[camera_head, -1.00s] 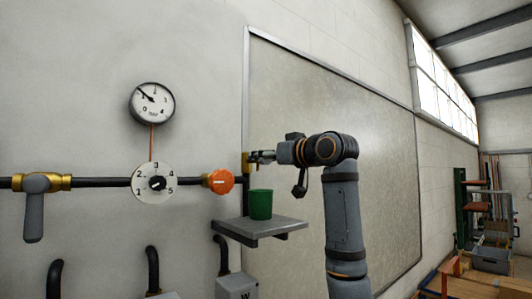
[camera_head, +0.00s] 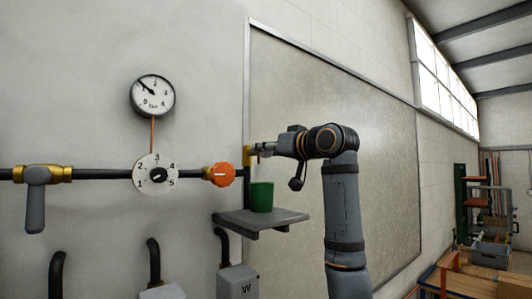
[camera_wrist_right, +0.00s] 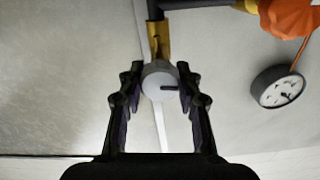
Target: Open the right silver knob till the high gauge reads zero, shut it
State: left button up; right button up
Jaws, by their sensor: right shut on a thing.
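The silver knob (camera_wrist_right: 160,82) shows in the right wrist view on a brass fitting, with a dark mark on its face pointing right. My right gripper (camera_wrist_right: 160,88) is shut on it, a finger on each side. In the head view, my right gripper (camera_head: 262,149) is at the brass fitting (camera_head: 247,156) at the pipe's right end and hides most of the knob. The high gauge (camera_head: 153,95) is a round white dial on the wall. Its needle points up-left, roughly between 1 and 2. My left gripper is not in view.
A green cup (camera_head: 262,197) stands on a grey shelf (camera_head: 252,222) just below the fitting. An orange knob (camera_head: 219,174), a numbered dial (camera_head: 155,174) and a grey-handled brass valve (camera_head: 36,185) sit along the pipe to the left. A large panel (camera_head: 330,110) is on the wall.

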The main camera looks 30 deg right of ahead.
jog(key=shift+m+b, duration=0.3)
jog(key=shift+m, duration=0.5)
jog(key=m+b, duration=0.2)
jog(key=m, duration=0.2)
jog(key=shift+f+m, duration=0.1)
jog(key=shift+m, duration=0.2)
jog(key=m+b, duration=0.2)
jog(key=m, duration=0.3)
jog(key=shift+d+m, duration=0.15)
jog(key=shift+m, duration=0.15)
jog(key=o, duration=1.1)
jog(key=shift+c, duration=0.2)
jog(key=shift+o, duration=0.3)
